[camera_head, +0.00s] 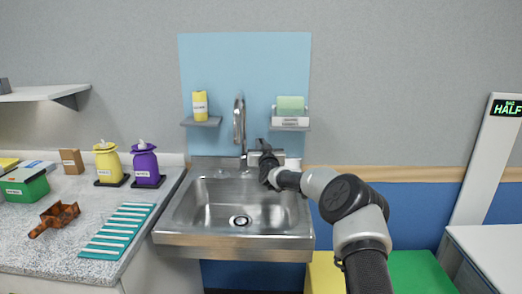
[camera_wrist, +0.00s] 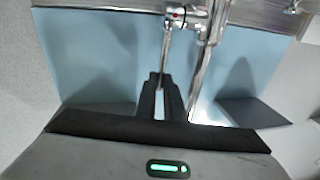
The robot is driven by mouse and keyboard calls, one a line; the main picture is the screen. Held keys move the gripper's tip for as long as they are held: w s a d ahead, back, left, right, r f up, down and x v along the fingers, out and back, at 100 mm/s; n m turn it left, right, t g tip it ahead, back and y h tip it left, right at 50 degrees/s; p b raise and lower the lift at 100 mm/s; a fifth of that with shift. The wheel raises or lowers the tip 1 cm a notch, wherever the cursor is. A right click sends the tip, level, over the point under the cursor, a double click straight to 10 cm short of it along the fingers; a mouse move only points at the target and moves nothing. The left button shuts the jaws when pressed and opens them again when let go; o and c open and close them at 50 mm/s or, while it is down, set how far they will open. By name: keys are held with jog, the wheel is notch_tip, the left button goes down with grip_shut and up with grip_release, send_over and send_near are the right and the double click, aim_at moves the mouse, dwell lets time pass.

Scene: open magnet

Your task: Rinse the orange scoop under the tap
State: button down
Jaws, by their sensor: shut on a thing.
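The orange scoop (camera_head: 58,216) lies on the speckled counter at the left, well away from my gripper. The tap (camera_head: 239,122) rises behind the steel sink (camera_head: 182,215), its tall spout curving over. My gripper (camera_head: 263,147) is just right of the tap. In the wrist view, my gripper (camera_wrist: 160,84) is shut on the tap's thin metal lever (camera_wrist: 165,52), beside the spout pipe (camera_wrist: 207,55). I cannot make out any running water. The sink looks empty, with a dark drain.
A striped teal mat (camera_head: 118,232) lies between scoop and sink. Yellow (camera_head: 107,161) and purple (camera_head: 145,164) dispensers stand on the counter behind it. A green box (camera_head: 24,187) is far left. Small shelves hold a yellow bottle (camera_head: 200,105) and a green sponge (camera_head: 290,104).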

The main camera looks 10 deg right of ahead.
jog(key=shift+s+t+b, duration=0.3)
jog(key=shift+t+b, duration=0.2)
jog(key=shift+b, duration=0.7)
jog(key=c, duration=1.9)
grip_release()
jog(key=shift+o, duration=0.2)
jog(key=shift+f, duration=0.1)
jog(key=shift+s, duration=0.15)
jog(key=s+f, duration=0.1)
jog(key=s, duration=1)
jog(key=shift+s+d+f+p, duration=0.15)
jog(key=shift+s+f+p, duration=0.1)
jog(key=shift+s+p, duration=0.15)
